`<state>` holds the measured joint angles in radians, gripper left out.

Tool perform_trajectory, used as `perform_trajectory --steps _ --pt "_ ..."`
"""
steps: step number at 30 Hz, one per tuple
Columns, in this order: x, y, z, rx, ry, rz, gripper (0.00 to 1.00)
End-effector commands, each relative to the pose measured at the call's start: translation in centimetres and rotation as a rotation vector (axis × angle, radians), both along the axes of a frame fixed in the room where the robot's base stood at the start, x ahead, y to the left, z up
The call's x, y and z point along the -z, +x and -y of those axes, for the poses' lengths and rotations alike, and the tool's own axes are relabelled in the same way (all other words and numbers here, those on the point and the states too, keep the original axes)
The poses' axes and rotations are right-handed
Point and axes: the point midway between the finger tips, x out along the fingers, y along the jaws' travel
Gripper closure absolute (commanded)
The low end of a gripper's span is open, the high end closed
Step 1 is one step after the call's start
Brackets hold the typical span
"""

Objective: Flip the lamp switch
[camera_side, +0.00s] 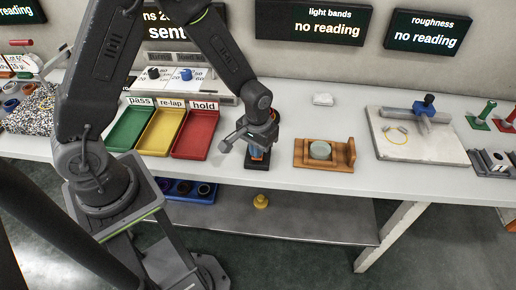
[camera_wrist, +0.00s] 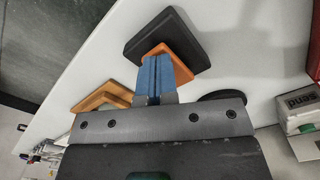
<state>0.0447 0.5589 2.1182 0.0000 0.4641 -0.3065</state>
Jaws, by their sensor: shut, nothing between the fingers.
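The lamp switch appears to be a black square base (camera_wrist: 150,30) with an orange part (camera_wrist: 178,60) on top. It stands on the table and also shows in the side view, where the black base (camera_side: 257,165) is mostly under my gripper. My gripper (camera_side: 257,153) points down over it, with its blue fingertips (camera_wrist: 157,76) pressed together and nothing between them. In the wrist view the fingertips overlap the orange part. I cannot tell whether they touch it, nor which way the switch is set.
Green, yellow and red trays (camera_side: 196,135) stand left of my gripper. A wooden fixture (camera_side: 302,153) with a grey-green disc (camera_side: 320,150) is close on the right. A flat plate (camera_side: 418,150) with a blue-knobbed bar lies farther right. The table's front edge is near.

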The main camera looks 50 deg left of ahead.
Motion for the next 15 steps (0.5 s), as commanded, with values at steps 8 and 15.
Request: perform_trajectory --steps 8,15 --pt "-1.7 0.0 0.0 0.000 0.000 0.002 1.00" --pt "-3.5 0.0 0.0 0.000 0.000 0.002 1.00"
